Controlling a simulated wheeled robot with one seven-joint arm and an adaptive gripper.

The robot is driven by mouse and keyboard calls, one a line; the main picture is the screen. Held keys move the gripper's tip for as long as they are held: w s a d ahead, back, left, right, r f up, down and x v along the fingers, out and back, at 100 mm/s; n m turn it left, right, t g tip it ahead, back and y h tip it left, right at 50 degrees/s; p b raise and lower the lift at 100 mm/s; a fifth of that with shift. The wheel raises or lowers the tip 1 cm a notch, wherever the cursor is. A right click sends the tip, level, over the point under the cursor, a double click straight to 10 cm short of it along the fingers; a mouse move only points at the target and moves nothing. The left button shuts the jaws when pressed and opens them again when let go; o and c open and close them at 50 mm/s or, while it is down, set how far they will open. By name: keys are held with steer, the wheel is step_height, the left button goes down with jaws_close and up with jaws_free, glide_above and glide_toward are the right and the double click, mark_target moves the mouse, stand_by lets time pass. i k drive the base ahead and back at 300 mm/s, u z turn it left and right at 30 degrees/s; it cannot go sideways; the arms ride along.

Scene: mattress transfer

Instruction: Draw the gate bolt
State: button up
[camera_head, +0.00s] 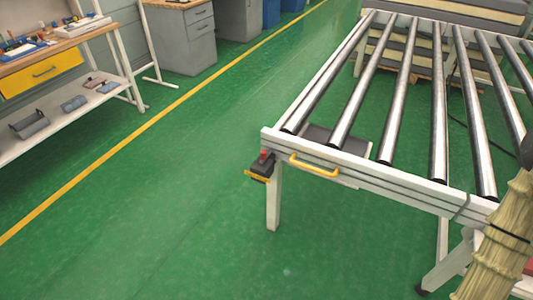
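I see a white-framed roller table (400,190) with several steel rollers at the right. A yellow handle (313,165) sits on its near end rail, close to the left corner. A small dark box with a red top (262,164) and a yellow strip is fixed at that corner. I cannot make out a gate bolt for certain. My gripper is not in view, so its state and any contact are hidden.
A workbench (60,42) with tools, a yellow drawer and a lower shelf stands at the left. Grey cabinets (183,38) stand behind it. Stacked mattresses (460,12) lie beyond the rollers. The green floor (160,200) between bench and roller table is clear, crossed by a yellow line.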

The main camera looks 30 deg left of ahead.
mark_target(264, 154)
steer(key=k, duration=0.55)
steer(key=u, duration=1.1)
steer(key=i, duration=1.15)
steer(key=u, duration=0.1)
